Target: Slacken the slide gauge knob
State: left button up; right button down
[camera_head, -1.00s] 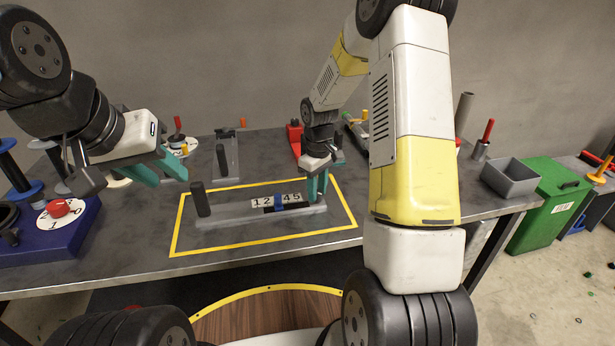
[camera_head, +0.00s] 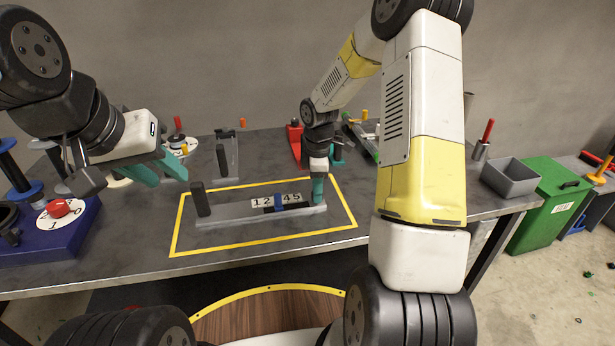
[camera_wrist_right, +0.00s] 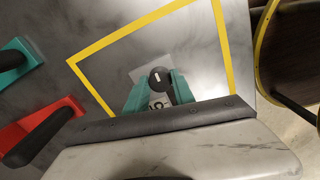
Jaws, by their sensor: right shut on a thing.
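The grey slide gauge (camera_head: 230,221) lies inside the yellow outline on the table. My left gripper (camera_head: 158,168) is open and empty above the table, left of the gauge.
A blue box with a red knob and dial (camera_head: 60,228) stands at the table's left. Red (camera_head: 295,141) and green tools stand behind my right gripper. A grey bin (camera_head: 510,177) is at the right, with a green container (camera_head: 545,205) beyond.

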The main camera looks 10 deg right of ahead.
jog(key=shift+n, duration=0.3)
jog(key=c, duration=1.1)
grip_release()
jog(key=shift+o, duration=0.2)
jog(key=shift+r, duration=0.1)
notch_tip(320, 180, up, 8)
jog(key=shift+f, duration=0.2)
jog(key=s+a+r+m+t+y, duration=0.1)
jog(key=s+r+m+t, duration=0.2)
jog(key=s+r+m, duration=0.5)
jog(key=s+a+r+m+t+y, duration=0.1)
jog(key=s+r+m+t, duration=0.2)
jog(key=s+r+m, duration=0.5)
jog(key=s+r, duration=0.3)
jog(key=s, duration=0.5)
